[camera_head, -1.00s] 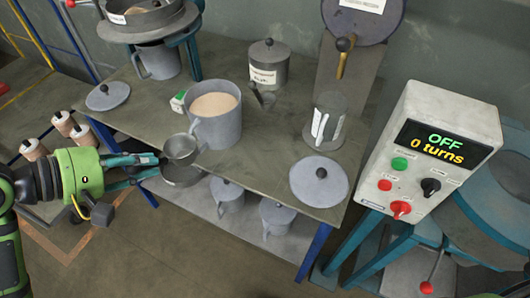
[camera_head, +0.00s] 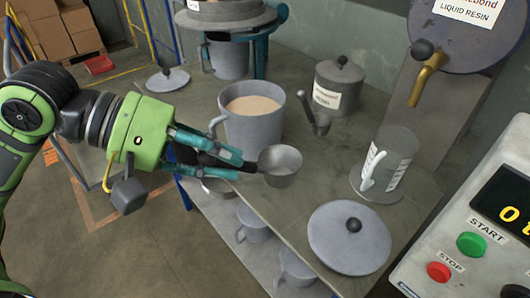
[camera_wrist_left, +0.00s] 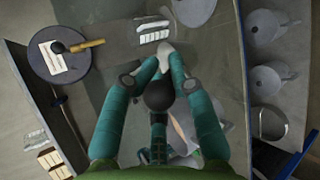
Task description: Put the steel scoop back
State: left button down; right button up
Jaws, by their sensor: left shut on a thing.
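My left gripper (camera_head: 240,166) is shut on the dark handle of the steel scoop (camera_head: 283,166). The scoop's round grey bowl is upright beyond the fingertips, in front of the large mug (camera_head: 252,128) of beige powder, near the table's front edge. In the left wrist view the gripper (camera_wrist_left: 166,52) shows from behind with its fingers together; a black ball lies between the finger links, and the scoop bowl is not clear there. My right gripper is not in view.
A clear measuring beaker (camera_head: 386,168) and a grey lid (camera_head: 349,238) stand to the right of the scoop. The resin drum with its tap (camera_head: 428,75) and the control box (camera_head: 470,215) are further right. Mugs sit on the lower shelf (camera_head: 225,240).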

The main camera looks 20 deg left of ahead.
pick_arm(q)
jog(key=shift+w+p, duration=0.3)
jog(key=shift+p, duration=0.85)
jog(key=w+d+f+p, duration=0.1)
jog(key=w+f+p, duration=0.1)
jog(key=w+f, duration=0.7)
jog(key=shift+w+f, duration=0.25)
jog(key=shift+f, duration=0.45)
jog(key=c, duration=1)
grip_release()
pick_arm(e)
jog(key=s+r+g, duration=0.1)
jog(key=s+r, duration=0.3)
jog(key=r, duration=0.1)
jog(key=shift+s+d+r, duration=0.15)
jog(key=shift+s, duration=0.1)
pick_arm(q)
jog(key=b+v, duration=0.1)
jog(key=v, duration=1.1)
jog(key=shift+s, duration=0.1)
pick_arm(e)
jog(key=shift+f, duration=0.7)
